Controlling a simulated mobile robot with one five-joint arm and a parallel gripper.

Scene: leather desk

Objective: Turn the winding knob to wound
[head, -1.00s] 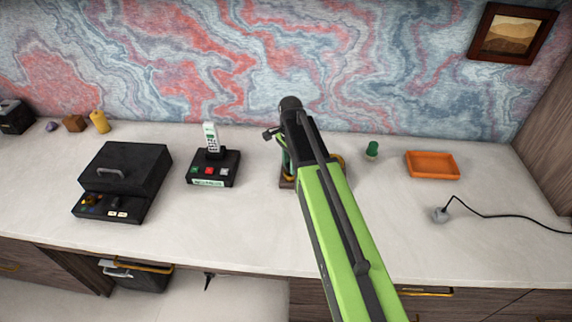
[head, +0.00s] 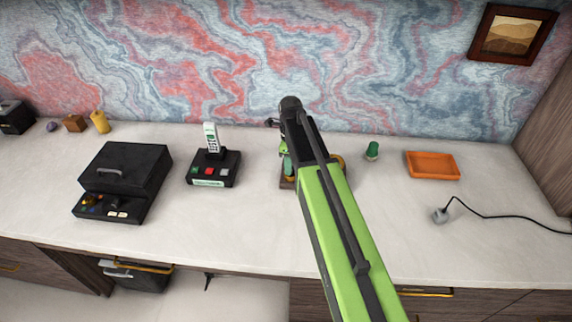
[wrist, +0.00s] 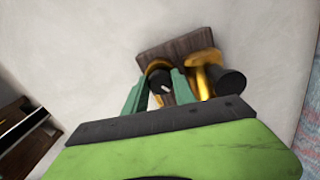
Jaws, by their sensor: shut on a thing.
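The winding knob (wrist: 158,80) is dark and round with a white mark, and sits on a brass-coloured mount. In the wrist view it lies between the two green fingers of my gripper (wrist: 158,90), which are shut on it. The mount is fixed to a dark wooden base (wrist: 178,47). Beside the knob, a brass arm carries a black cylinder (wrist: 230,82). In the head view my arm hides most of this device; a corner of its wooden base (head: 287,184) shows, and the knob is hidden.
A black phone base (head: 213,170) with a white handset and a black drawer box (head: 125,175) stand left. A small green object (head: 372,150), an orange tray (head: 432,165) and a grey plug (head: 439,216) with a black cable lie right. The desk front is clear.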

